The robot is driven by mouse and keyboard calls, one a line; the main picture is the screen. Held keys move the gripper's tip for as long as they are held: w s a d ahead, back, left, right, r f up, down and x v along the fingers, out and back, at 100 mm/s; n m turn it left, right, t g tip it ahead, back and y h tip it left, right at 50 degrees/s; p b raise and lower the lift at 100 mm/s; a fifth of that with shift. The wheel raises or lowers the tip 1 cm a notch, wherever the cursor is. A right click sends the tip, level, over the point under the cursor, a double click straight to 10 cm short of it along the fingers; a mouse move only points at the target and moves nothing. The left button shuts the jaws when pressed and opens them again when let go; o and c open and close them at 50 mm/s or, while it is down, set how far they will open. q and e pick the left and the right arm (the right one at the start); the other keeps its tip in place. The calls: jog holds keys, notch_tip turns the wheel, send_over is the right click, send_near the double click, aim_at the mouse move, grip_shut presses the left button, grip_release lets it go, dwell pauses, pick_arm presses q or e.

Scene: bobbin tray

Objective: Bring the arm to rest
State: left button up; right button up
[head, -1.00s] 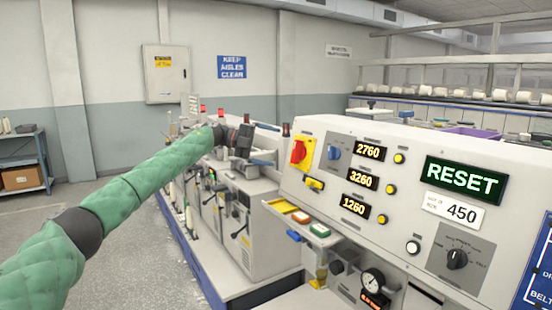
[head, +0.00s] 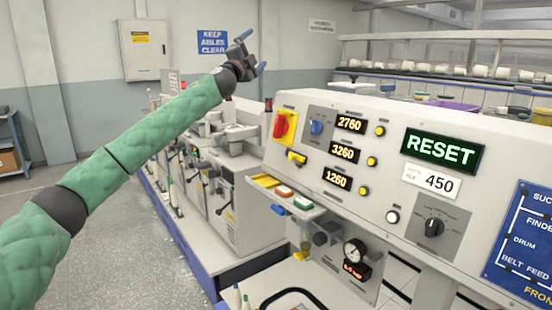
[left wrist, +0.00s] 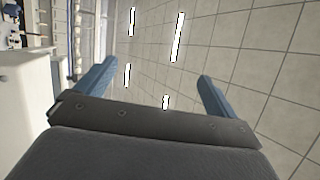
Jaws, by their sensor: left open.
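My left arm, in a green quilted sleeve, reaches up from the lower left in the head view. My left gripper (head: 253,54) is raised at its end, in front of the wall and above the machine row. In the left wrist view the left gripper (left wrist: 150,90) has its two blue fingers wide apart with nothing between them; ceiling tiles and lights show beyond. My right gripper is in neither view.
A control panel (head: 380,150) with a lit RESET display (head: 441,151), a red and yellow switch (head: 285,125) and number readouts stands at the right. Machines (head: 225,190) line up below my left arm. Open floor (head: 120,260) lies at the left.

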pick_arm(q)
jog(key=s+d+f+n+t+y, duration=0.1)
jog(key=s+d+n+t+y, duration=0.1)
jog(key=s+n+y, duration=0.65)
jog(key=s+a+f+n+g+y, duration=0.1)
jog(key=s+a+f+n+g, duration=0.2)
jog(key=s+f, duration=0.9)
jog(key=s+f+n+g, duration=0.2)
jog(key=s+f+g, duration=0.3)
jog(key=f, duration=1.2)
jog(key=s+a+f+n+g+y, duration=0.1)
jog(key=s+a+f+n+g, duration=0.15)
jog(key=s+f, duration=1)
jog(key=s+a+f+n+g, duration=0.2)
jog(key=s+f+g, duration=0.1)
jog(key=s+f, duration=1)
jog(key=s+a+f+n+g, duration=0.15)
jog(key=s+f+g, duration=0.25)
jog(key=s+f, duration=1)
jog(key=s+f+g+p, duration=0.1)
jog(key=s+f+g, duration=0.1)
jog(key=s+f, duration=0.8)
notch_tip(320, 180, down, 2)
jog(key=shift+s+f+g, duration=0.15)
jog(key=shift+f+g, duration=0.05)
jog(key=shift+g, duration=0.15)
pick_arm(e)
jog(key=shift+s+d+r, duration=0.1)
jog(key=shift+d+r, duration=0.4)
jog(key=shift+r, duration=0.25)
